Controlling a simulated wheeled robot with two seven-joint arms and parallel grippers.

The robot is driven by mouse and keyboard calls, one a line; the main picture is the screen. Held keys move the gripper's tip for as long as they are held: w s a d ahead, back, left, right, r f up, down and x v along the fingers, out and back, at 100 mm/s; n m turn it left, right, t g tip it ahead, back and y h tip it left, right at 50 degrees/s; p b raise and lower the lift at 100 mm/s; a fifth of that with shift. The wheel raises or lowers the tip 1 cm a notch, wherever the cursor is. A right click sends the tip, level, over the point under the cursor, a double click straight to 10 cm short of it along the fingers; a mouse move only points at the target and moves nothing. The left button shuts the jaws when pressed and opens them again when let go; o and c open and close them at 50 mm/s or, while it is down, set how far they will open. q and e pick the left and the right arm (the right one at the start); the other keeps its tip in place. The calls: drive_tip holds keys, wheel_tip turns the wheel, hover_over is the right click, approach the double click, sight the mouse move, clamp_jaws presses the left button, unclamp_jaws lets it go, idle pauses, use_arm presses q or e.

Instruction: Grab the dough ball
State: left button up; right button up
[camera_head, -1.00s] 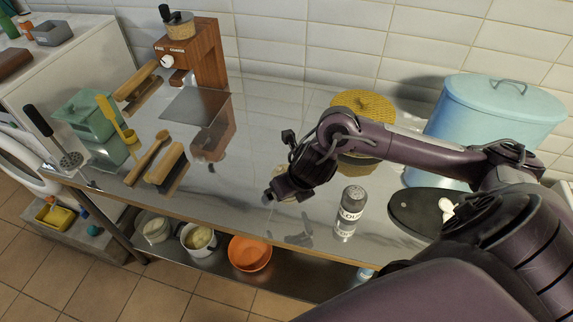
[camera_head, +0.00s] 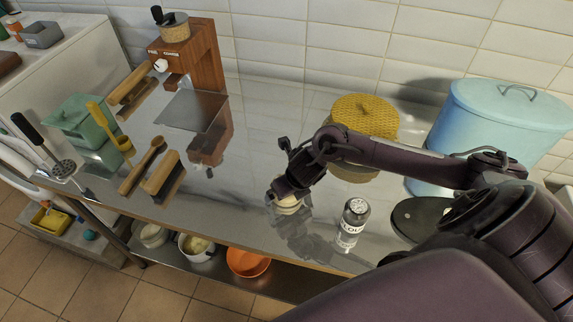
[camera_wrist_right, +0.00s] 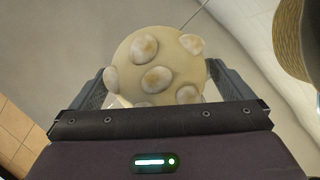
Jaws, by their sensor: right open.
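The dough ball (camera_wrist_right: 158,68) is round and cream-coloured, with several paler, browned lumps on it. In the right wrist view it sits between the two spread fingers of my right gripper (camera_wrist_right: 160,88), and the palm edge hides its near side. I cannot tell whether the fingers touch it. In the head view the dough ball (camera_head: 288,206) shows partly below my right gripper (camera_head: 281,194), on the steel worktop. My left gripper is not in view.
A flour shaker (camera_head: 352,223) stands to the right of the ball. A yellow-lidded basket (camera_head: 364,115) and a blue bin (camera_head: 497,125) stand behind my right arm. The worktop (camera_head: 235,190) between is clear.

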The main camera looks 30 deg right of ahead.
drive_tip(key=c, duration=1.2)
drive_tip(key=shift+o, duration=0.2)
drive_tip(key=shift+r, duration=0.1)
